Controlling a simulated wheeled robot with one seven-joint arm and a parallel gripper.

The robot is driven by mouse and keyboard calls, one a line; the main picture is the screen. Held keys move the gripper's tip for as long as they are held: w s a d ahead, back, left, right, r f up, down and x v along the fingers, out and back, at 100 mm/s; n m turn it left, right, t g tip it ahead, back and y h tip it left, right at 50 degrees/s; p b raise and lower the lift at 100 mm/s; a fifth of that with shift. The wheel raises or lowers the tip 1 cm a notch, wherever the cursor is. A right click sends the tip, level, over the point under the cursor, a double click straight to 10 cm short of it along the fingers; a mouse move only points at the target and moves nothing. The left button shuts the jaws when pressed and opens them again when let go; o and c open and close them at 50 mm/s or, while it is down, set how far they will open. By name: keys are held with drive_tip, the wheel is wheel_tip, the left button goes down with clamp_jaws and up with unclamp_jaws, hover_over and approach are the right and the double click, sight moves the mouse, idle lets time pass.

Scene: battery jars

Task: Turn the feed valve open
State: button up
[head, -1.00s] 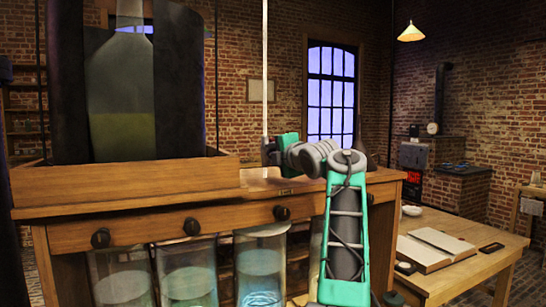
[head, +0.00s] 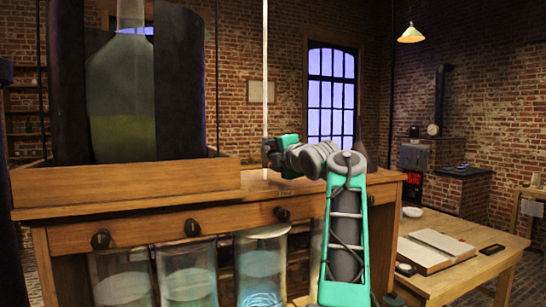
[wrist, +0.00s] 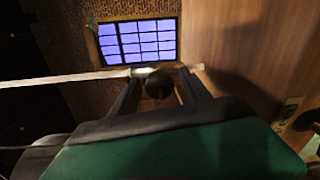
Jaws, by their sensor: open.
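A pale upright pipe (head: 265,80) rises from the bench top in the head view. In the wrist view the pipe (wrist: 60,79) runs across the picture. A dark round knob (wrist: 158,84), seemingly the feed valve's handle, shows there in front of the pipe; its link to the pipe is unclear. My gripper (head: 268,152) is at the lower pipe, above the bench top. In the wrist view my gripper (wrist: 160,78) is open, with the knob between its fingers; I cannot tell whether they touch it. In the head view the knob is hidden.
The wooden bench (head: 150,215) has black knobs along its front, one below my gripper (head: 282,214). Glass jars (head: 188,275) of bluish liquid stand under it. A large bottle (head: 120,90) stands in a wooden tray at left. A table (head: 455,272) with an open book is at right.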

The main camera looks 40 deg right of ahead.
drive_tip(key=b+v, duration=0.2)
drive_tip(key=v, duration=0.6)
drive_tip(key=shift+b, duration=0.4)
drive_tip(key=shift+w, duration=0.1)
